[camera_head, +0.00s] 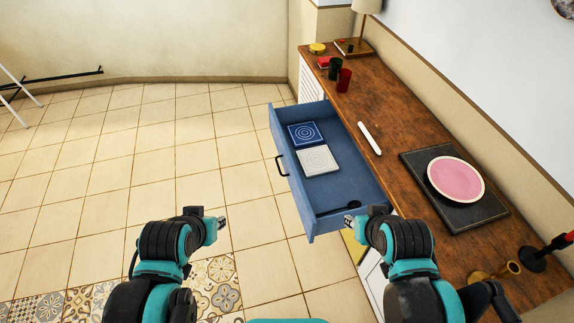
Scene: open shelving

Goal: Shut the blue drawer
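The blue drawer (343,194) is pulled out to the left from the wooden-topped cabinet (385,128). Its black handle (281,166) is on the front panel, facing left. A blue patterned tile (306,133) and a pale patterned tile (318,160) lie inside. My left gripper (221,223) is left of the drawer front, low in the picture and apart from it. My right gripper (350,221) is by the drawer's near right corner; I cannot tell whether it touches. Both look empty, but their finger openings are too small to judge.
The cabinet top holds a black tray (450,215) with a pink plate (455,179), a white stick-like object (370,138), a red cup (344,80), a dark cup (335,68) and a lamp (361,25). Tiled floor left of the drawer is clear.

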